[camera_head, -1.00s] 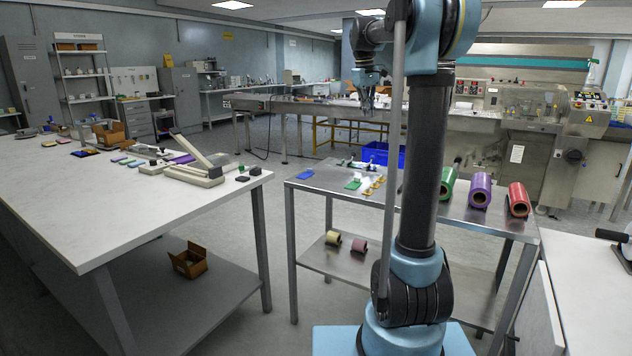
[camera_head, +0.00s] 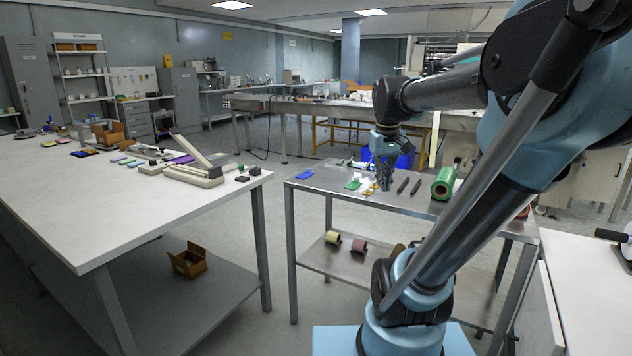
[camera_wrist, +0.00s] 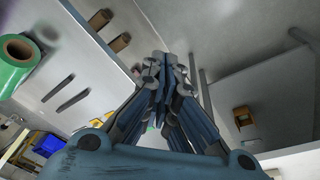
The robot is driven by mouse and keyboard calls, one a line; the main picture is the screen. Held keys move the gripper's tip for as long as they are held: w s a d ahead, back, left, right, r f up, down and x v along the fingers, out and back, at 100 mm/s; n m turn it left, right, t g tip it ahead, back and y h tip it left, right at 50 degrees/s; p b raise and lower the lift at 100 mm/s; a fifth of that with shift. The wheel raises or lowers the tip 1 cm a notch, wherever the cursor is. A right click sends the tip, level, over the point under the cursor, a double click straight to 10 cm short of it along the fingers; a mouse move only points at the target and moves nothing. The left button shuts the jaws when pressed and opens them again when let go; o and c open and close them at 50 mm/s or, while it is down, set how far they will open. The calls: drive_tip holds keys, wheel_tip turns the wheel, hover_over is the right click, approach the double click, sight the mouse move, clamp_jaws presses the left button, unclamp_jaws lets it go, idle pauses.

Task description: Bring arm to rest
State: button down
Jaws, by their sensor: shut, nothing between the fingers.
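My gripper (camera_head: 385,178) hangs from my blue and black arm over the steel table (camera_head: 325,185) in the head view. Its fingers are together with nothing between them. In the wrist view my gripper (camera_wrist: 168,75) points away from the camera, its fingers closed. It is above the table's small items, and I cannot tell how far above.
On the steel table lie a green roll (camera_head: 443,184), two dark rods (camera_head: 409,186) and a blue piece (camera_head: 305,174). Two small rolls (camera_head: 345,242) lie on its lower shelf. A white-topped table (camera_head: 110,210) stands left, with floor (camera_head: 300,320) between.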

drive_tip(key=s+f+m, duration=0.2)
drive_tip(key=s+f, duration=1.2)
drive_tip(key=f, duration=0.3)
drive_tip(key=shift+s+a+y, duration=0.15)
drive_tip(key=shift+a+y, duration=0.1)
drive_tip(key=shift+y, duration=0.05)
drive_tip(key=shift+f, duration=0.1)
drive_tip(key=shift+w+f, duration=0.2)
drive_tip(key=shift+w, duration=0.25)
